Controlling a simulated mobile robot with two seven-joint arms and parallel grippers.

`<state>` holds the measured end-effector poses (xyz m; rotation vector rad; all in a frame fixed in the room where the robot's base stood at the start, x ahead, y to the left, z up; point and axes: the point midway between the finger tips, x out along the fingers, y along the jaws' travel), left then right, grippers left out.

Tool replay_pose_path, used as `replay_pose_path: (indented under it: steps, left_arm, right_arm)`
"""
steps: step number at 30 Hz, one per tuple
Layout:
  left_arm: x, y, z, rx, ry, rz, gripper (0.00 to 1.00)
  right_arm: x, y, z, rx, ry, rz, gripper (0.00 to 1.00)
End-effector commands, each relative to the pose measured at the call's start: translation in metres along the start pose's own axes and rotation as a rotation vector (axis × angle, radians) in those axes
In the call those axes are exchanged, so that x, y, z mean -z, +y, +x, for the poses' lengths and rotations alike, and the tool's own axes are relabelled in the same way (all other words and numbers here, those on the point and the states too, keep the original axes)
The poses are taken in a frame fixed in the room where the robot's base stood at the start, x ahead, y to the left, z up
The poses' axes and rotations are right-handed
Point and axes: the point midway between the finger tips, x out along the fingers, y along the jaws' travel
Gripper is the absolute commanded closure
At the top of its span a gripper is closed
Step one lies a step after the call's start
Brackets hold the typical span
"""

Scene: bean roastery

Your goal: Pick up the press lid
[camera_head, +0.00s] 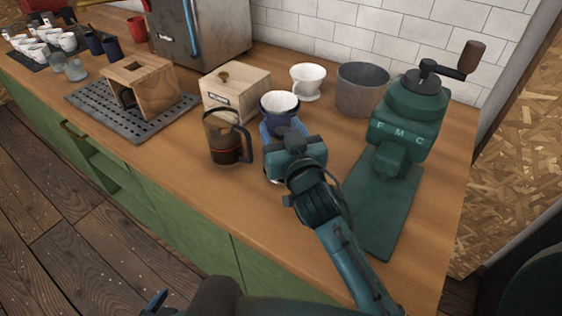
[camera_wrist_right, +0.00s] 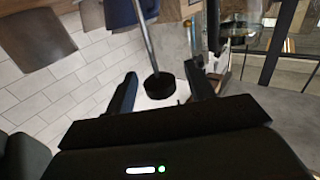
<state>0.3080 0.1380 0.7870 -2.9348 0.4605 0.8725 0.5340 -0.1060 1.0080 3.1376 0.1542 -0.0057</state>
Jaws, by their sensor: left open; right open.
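The press lid shows in the right wrist view as a thin metal plunger rod (camera_wrist_right: 146,45) with a black knob (camera_wrist_right: 159,85) at its end. The rod and knob are between the two fingers of my right gripper (camera_wrist_right: 162,72), with gaps at both sides. In the head view my right gripper (camera_head: 285,133) is open, pointing away over the counter, and it hides the lid. The glass press (camera_head: 226,140), with a black handle and dark liquid, stands just left of it. My left gripper (camera_head: 155,300) shows only a blue tip at the lower edge, away from the counter things.
The green grinder (camera_head: 400,125) stands close on the right. A blue-and-white cup or dripper (camera_head: 280,102), a wooden box (camera_head: 235,93), a white dripper (camera_head: 308,80) and a grey canister (camera_head: 361,92) stand behind. Bare counter (camera_head: 185,155) lies front left.

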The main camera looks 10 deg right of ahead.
Motion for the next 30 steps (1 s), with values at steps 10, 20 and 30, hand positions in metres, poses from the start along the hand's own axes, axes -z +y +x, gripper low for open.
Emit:
replay_pose_path:
  steps: [10, 20, 30]
  left_arm:
    - [-0.0003, 0.0007, -0.0009, -0.002, -0.001, 0.001, 0.05]
    - [-0.0002, 0.0008, -0.0010, -0.002, -0.001, 0.001, 0.05]
    - [-0.0001, 0.0008, -0.0011, -0.002, -0.001, 0.001, 0.05]
  right_arm:
    - [0.0000, -0.0001, 0.0000, 0.000, 0.000, 0.000, 0.63]
    - [0.0002, 0.0000, 0.0001, 0.000, 0.000, 0.000, 0.90]
    - [0.0010, 0.0000, 0.0002, 0.001, 0.002, 0.000, 1.00]
